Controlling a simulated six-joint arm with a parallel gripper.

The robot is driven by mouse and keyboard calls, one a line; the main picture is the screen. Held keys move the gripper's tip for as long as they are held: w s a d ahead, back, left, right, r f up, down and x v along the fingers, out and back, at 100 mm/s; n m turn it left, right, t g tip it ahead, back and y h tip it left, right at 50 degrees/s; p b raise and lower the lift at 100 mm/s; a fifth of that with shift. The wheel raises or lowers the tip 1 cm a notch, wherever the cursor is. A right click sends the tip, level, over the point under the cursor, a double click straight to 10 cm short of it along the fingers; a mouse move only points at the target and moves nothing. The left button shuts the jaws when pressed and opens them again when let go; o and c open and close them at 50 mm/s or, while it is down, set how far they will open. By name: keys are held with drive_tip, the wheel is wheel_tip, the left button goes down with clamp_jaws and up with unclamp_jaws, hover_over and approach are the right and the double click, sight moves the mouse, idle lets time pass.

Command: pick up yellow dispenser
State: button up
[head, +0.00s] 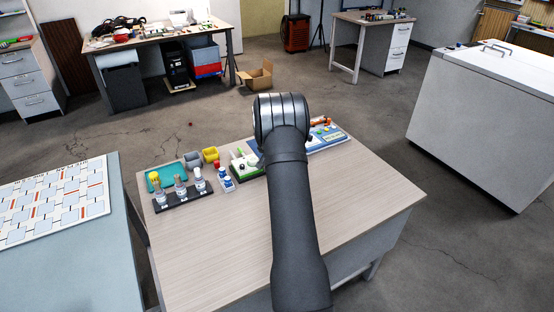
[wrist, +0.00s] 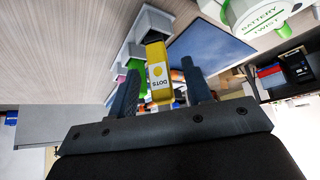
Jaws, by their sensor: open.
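The yellow dispenser (wrist: 158,72), with a white label reading "DOTS", shows in the wrist view. It appears between the two dark fingers of my gripper (wrist: 161,67), with visible gaps on both sides. My gripper is open; I cannot tell how far the dispenser reaches in between the fingers. In the head view my arm hides the gripper, and I cannot make out the dispenser there.
The wooden table (head: 370,210) holds a dark rack of bottles (head: 182,193), grey bin (head: 193,159), yellow bin (head: 210,154), teal tray (head: 160,178) and a blue-white panel (head: 328,138). A "BATTERY TWIST" item (wrist: 262,18) is near the gripper. The table's right side is clear.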

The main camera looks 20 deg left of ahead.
drive_tip(key=shift+w+f, duration=0.4)
drive_tip(key=shift+f, duration=0.2)
clamp_jaws()
